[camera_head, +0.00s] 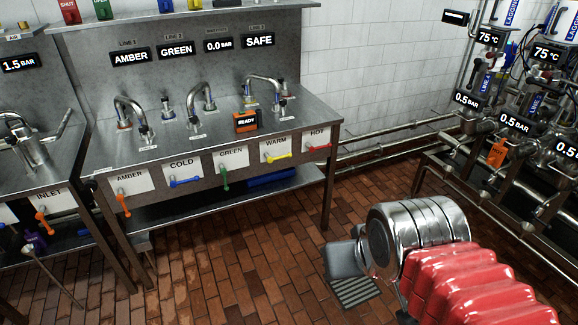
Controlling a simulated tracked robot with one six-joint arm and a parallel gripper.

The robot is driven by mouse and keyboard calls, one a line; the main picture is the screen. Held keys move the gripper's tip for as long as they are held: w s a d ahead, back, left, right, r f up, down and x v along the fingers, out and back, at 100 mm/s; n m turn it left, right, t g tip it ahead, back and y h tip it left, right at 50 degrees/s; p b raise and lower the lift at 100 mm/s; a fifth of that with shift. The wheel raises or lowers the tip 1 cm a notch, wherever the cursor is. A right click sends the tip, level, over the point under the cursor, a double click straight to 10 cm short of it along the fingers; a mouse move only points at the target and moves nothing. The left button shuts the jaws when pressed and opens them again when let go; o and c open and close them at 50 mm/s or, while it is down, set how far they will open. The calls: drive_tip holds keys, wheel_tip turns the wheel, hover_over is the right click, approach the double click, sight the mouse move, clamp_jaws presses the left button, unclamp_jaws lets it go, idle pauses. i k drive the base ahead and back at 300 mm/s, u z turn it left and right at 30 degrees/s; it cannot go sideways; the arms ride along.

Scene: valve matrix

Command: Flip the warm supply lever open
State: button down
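The warm supply lever (279,156) is yellow and lies roughly horizontal under the WARM label (276,143) on the front of the steel bench. It sits between the green lever and the red hot lever.
The blue cold lever (185,182) and red hot lever (317,147) lie roughly horizontal. The amber lever (122,205) and green lever (225,178) hang down. Pipework with gauges (513,122) stands at right. Brick floor (230,265) is clear before the bench.

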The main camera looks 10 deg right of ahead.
sight(269, 160)
drive_tip(key=u, duration=0.05)
drive_tip(key=k, duration=0.9)
drive_tip(key=z, duration=0.15)
drive_tip(key=i, duration=1.35)
drive_tip(key=u, duration=0.75)
drive_tip(key=i, duration=0.7)
drive_tip(key=u, duration=0.4)
